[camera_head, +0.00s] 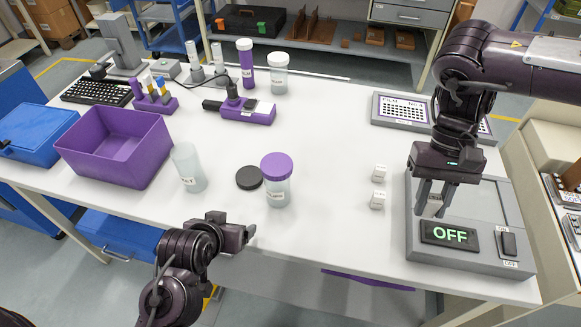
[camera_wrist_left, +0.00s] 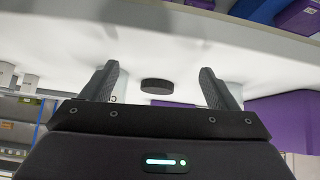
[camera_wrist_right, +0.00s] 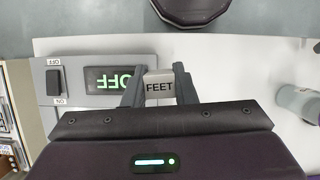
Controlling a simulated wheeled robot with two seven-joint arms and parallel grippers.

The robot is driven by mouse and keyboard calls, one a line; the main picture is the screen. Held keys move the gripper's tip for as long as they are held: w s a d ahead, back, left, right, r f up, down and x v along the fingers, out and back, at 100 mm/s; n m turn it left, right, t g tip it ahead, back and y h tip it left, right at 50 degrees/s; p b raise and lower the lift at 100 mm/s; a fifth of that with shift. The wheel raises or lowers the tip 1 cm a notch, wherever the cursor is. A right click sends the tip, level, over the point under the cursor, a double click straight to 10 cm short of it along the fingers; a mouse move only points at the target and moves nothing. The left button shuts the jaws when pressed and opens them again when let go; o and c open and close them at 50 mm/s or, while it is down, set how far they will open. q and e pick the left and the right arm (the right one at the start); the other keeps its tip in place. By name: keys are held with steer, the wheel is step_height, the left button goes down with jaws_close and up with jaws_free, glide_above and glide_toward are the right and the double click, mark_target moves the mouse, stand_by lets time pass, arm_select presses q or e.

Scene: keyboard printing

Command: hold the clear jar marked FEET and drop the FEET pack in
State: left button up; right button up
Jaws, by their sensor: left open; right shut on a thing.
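The clear jar (camera_head: 188,168) stands open and upright left of centre; its label is partly legible, ending in "ET". A black round lid (camera_head: 249,178) lies flat to its right and also shows in the left wrist view (camera_wrist_left: 157,86). The FEET pack (camera_wrist_right: 158,87), a small pale block, is between the fingers of my right gripper (camera_wrist_right: 158,85). That gripper (camera_head: 431,205) is shut on it, above the grey device reading OFF (camera_head: 450,234). My left gripper (camera_head: 250,234) is open and empty near the table's front edge, apart from the jar.
A jar with a purple lid (camera_head: 277,168) stands right of the black lid. Two small white packs (camera_head: 379,172) lie left of the grey device. A purple bin (camera_head: 112,150) stands at the left. The front middle of the white table (camera_head: 325,215) is clear.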

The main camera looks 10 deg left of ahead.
mark_target(184, 147)
arm_select(q)
steer(key=w+a+n+t+y, duration=0.1)
steer(key=w+a+r+t+y, duration=0.1)
steer(key=w+t, duration=0.1)
steer(key=w+a+r+n+t, duration=0.1)
steer(key=w, duration=0.1)
steer(key=shift+a+r+n+t+y, duration=0.2)
steer(key=shift+n+t+y, duration=0.1)
steer(key=shift+y, duration=0.1)
steer(key=a+r+n+t+y, duration=0.3)
steer(key=a+r+y, duration=0.1)
steer(key=a+y, duration=0.15)
steer(key=shift+y, duration=0.45)
steer(key=p+x, duration=0.1)
steer(key=x, duration=1)
steer(key=shift+w+a+r, duration=0.1)
steer(key=shift+a+r, duration=0.05)
arm_select(e)
steer(key=shift+r, duration=0.75)
arm_select(q)
steer(key=shift+c, duration=0.2)
steer(key=c, duration=1)
